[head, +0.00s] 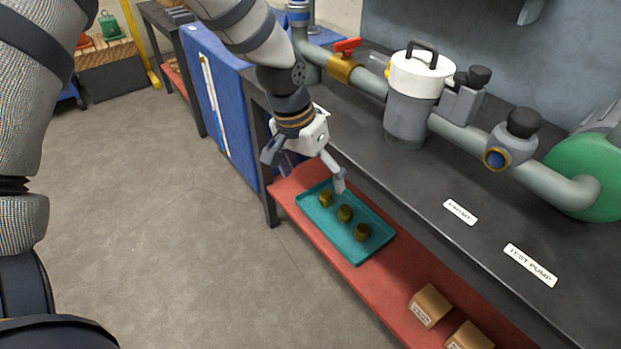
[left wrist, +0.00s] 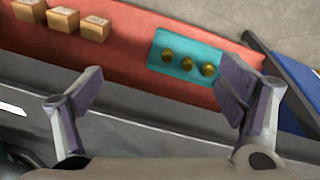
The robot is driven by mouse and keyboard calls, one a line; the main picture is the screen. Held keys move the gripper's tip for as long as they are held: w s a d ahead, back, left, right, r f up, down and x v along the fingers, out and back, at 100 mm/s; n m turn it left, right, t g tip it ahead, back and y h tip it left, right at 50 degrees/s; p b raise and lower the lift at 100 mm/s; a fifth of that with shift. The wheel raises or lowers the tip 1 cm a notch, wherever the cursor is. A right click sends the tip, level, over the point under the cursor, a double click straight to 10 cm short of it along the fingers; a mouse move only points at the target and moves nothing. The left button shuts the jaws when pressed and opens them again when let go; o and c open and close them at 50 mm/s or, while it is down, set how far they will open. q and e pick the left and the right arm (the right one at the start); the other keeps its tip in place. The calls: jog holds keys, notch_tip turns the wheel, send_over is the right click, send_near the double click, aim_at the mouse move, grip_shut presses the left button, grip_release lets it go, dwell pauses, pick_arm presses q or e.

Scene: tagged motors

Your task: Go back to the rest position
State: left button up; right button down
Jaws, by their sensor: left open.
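My left gripper (head: 305,168) is open and empty. In the head view it hangs in front of the dark bench edge, above the left end of the red lower shelf. In the left wrist view its two fingers (left wrist: 155,100) stand wide apart with nothing between them. The teal tray (head: 325,238) on the red shelf (head: 370,289) holds three brass-coloured round parts (head: 345,213). My right gripper is not in view.
The dark bench top (head: 400,185) carries grey piping with a white-lidded canister (head: 418,75), a red-handled valve (head: 347,47) and a green pump (head: 590,175). Cardboard boxes (head: 430,306) sit on the shelf. A blue panel (head: 220,95) stands left of the bench. The floor (head: 160,200) is clear.

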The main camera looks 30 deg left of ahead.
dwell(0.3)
pick_arm(q)
jog(key=shift+f, duration=0.15)
jog(key=s+d+f+g, duration=0.2)
jog(key=s+d+f, duration=0.1)
jog(key=s+f, duration=1)
jog(key=s+a+f, duration=0.1)
jog(key=s+f, duration=0.1)
jog(key=s, duration=0.9)
jog(key=s+f+n+g+y, duration=0.1)
jog(key=s+f, duration=0.2)
jog(key=s, duration=0.8)
jog(key=shift+a+n+g+y, duration=0.3)
jog(key=shift+a, duration=0.05)
